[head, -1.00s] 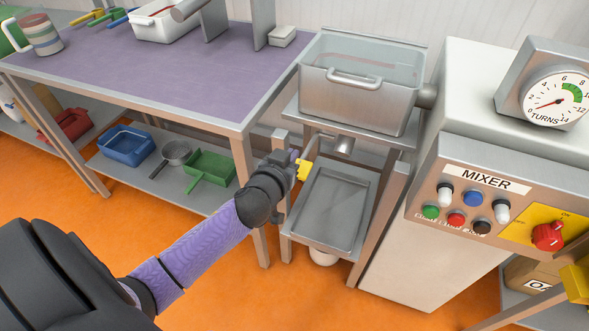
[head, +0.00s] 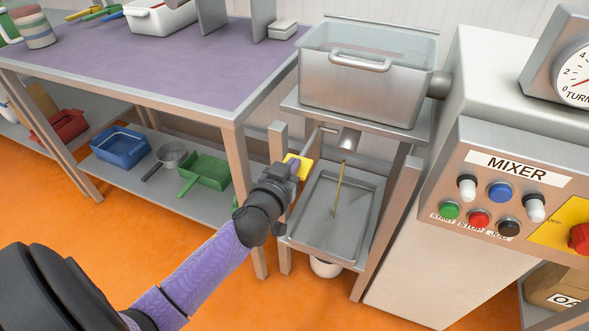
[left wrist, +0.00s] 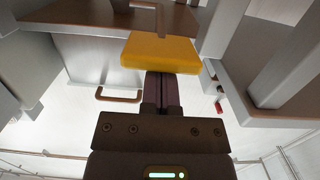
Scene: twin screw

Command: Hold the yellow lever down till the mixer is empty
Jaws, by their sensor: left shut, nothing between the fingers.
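The yellow lever (head: 297,166) sits at the end of a thin rod below the mixer's steel tub (head: 360,95). My left gripper (head: 293,178) is shut and empty, with its fingertips at the lever's yellow pad; I cannot tell how firmly they press. In the left wrist view the yellow pad (left wrist: 160,53) lies right at the tips of the shut fingers (left wrist: 163,88). A thin yellowish stream (head: 338,188) falls from the spout (head: 348,139) under the tub into the grey tray (head: 322,248). The tub's contents are not clearly visible. My right gripper is not in view.
The mixer's control panel (head: 500,195) stands to the right, with several buttons and a red knob. A purple-topped bench (head: 190,70) stands to the left, with a blue bin (head: 121,147) and green pan (head: 205,170) on its lower shelf. Frame posts flank the tray.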

